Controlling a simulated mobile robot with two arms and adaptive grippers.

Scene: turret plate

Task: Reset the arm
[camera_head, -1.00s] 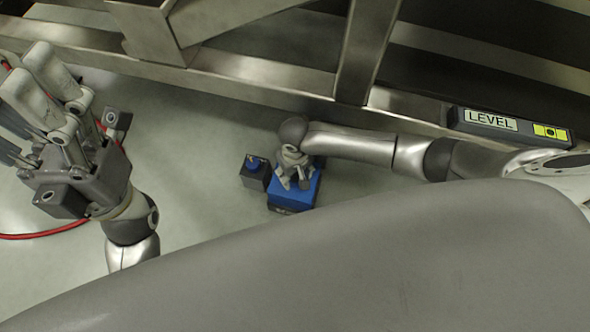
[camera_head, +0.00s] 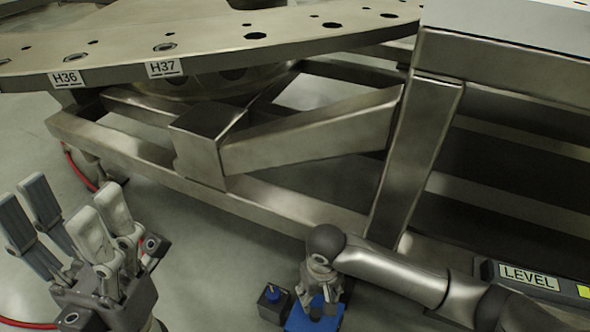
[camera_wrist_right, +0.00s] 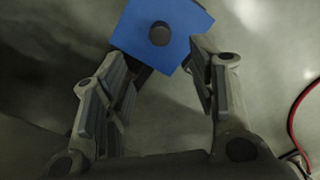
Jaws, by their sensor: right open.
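My right arm comes in from the right in the head view. Its gripper (camera_head: 318,302) points down over a blue block (camera_head: 300,320) on the floor, cut off by the bottom edge.
A large metal turret plate (camera_head: 210,42) with holes and tags H36 and H37 rests on a steel frame (camera_head: 300,135). A small dark box with a blue knob (camera_head: 272,300) stands beside the blue block. A LEVEL-labelled bar (camera_head: 530,280) lies right. A red cable (camera_head: 78,168) runs at left.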

